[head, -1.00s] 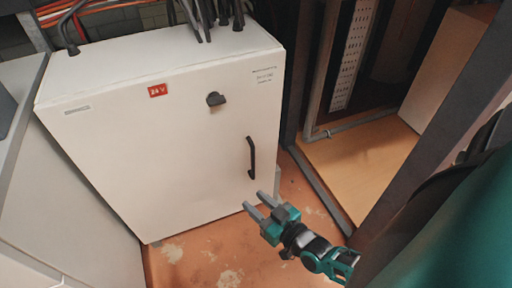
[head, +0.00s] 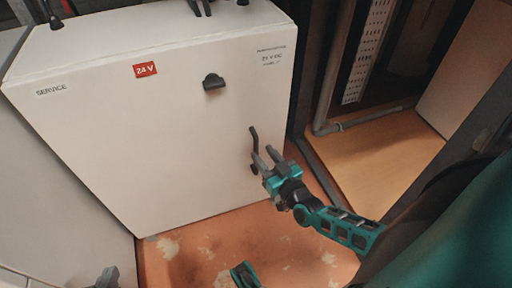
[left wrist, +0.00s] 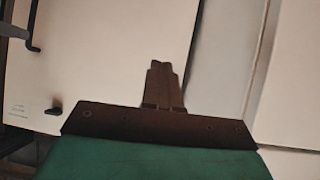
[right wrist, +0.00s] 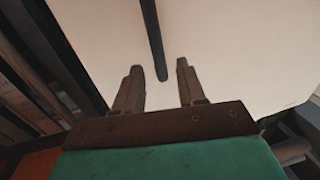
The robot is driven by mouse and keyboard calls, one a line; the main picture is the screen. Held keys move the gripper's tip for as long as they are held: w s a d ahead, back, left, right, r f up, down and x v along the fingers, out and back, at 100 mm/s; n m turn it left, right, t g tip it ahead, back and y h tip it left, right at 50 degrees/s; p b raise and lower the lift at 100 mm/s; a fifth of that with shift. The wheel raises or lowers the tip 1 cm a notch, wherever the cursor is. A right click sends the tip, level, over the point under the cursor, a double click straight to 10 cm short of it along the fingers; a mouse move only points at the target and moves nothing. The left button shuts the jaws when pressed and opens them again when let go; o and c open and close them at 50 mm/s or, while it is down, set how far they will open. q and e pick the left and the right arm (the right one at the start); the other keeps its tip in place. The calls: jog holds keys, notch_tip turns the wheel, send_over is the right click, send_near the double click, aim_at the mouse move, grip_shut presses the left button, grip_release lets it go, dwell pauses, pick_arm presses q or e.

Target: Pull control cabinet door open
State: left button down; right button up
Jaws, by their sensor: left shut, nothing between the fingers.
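A black vertical handle (head: 254,143) is on the door's right side. My right gripper (head: 264,158) is open at the handle's lower part. In the right wrist view the handle (right wrist: 154,42) runs down between the open fingers, without visible contact. My left gripper (left wrist: 165,64) is shut and empty in front of pale panels in the left wrist view. That view also shows the handle (left wrist: 34,25) and knob (left wrist: 53,108).
A pale cabinet (head: 60,190) stands close on the left. A dark frame post (head: 325,70) and an open bay with a wooden floor (head: 385,150) are on the right. The worn orange floor (head: 205,250) is clear before the door.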

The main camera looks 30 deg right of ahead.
aim_at(257, 147)
jog(key=w+b, duration=0.1)
jog(key=w, duration=0.4)
jog(key=shift+d, duration=0.1)
grip_shut()
dwell(0.5)
